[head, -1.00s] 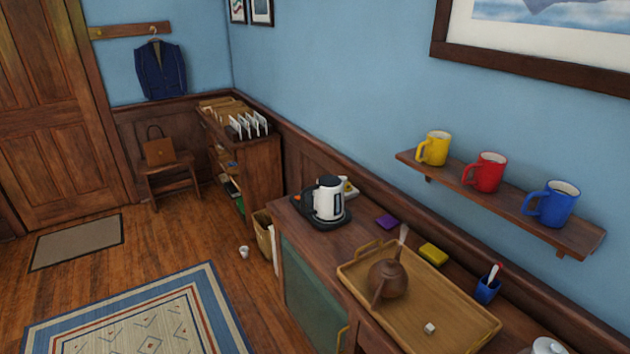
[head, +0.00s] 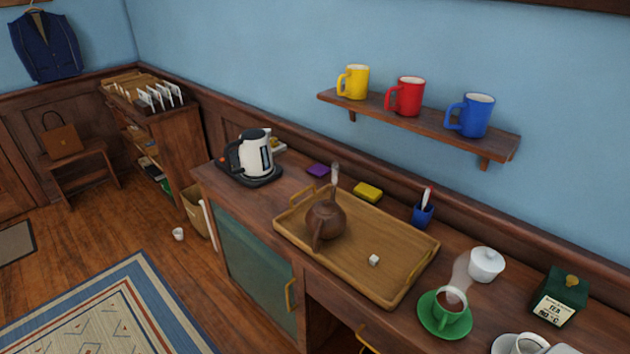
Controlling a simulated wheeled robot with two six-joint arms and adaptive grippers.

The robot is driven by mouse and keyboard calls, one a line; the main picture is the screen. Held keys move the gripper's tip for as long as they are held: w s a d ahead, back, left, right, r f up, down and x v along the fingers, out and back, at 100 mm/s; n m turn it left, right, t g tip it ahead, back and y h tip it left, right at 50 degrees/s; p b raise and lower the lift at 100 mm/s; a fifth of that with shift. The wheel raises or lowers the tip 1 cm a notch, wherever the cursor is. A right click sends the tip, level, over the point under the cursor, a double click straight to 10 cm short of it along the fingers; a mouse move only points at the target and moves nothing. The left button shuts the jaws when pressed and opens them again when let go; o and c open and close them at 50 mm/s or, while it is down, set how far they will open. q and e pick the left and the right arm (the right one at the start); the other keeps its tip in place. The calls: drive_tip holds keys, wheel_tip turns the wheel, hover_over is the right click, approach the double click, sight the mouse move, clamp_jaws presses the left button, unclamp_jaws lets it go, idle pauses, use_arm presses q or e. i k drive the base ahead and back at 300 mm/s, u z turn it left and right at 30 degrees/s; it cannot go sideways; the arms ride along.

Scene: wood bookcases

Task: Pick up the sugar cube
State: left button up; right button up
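A small white sugar cube (head: 374,260) lies on the wooden tray (head: 399,287), right of the brown teapot (head: 325,218). The tray sits on the dark wood sideboard (head: 267,187). Neither of my grippers shows in the head view.
A kettle (head: 256,153) stands on its base at the sideboard's left end. A mug shelf (head: 420,122) juts from the wall above.

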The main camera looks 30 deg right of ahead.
sight(373, 261)
drive_tip(key=z, duration=1.55)
drive_tip(key=i, duration=0.15)
drive_tip(key=u, duration=2.2)
drive_tip(key=k, duration=1.1)
drive_tip(key=z, duration=2.05)
drive_tip(key=i, duration=0.5)
drive_tip(key=z, duration=0.05)
